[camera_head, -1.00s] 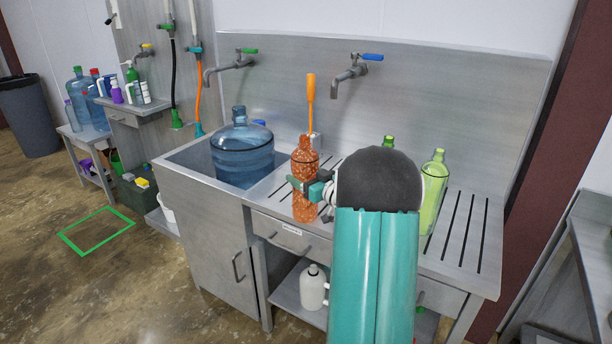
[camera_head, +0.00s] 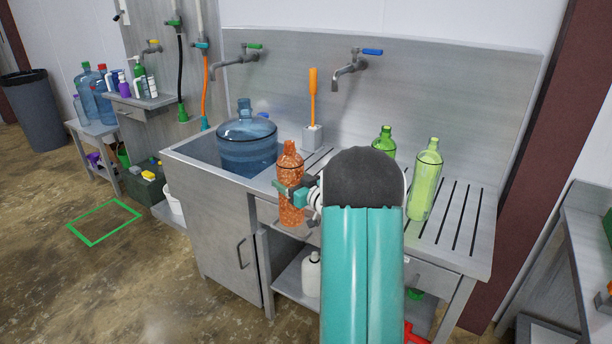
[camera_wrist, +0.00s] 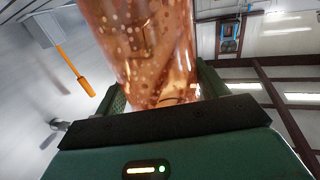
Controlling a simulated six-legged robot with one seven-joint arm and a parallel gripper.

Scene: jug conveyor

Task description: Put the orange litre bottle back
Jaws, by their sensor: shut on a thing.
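The orange litre bottle (camera_head: 291,208) is translucent with pale speckles and stands upright in my gripper (camera_head: 288,190) in the head view. It is in front of the sink bench's front edge, near the join of the sink and the slotted drainboard. My gripper is shut around the bottle's middle. In the wrist view the bottle (camera_wrist: 150,45) fills the top middle between the two green fingers (camera_wrist: 160,100). My arm hides part of the drainboard to the right. Whether the bottle's base touches anything is hard to tell.
A big blue jug (camera_head: 247,150) stands in the sink. Two green bottles (camera_head: 425,180) (camera_head: 384,142) stand on the drainboard (camera_head: 455,225). An orange-handled brush (camera_head: 313,95) stands in a holder behind. A white jug (camera_head: 311,275) is on the shelf below. A green floor outline (camera_head: 105,222) lies left.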

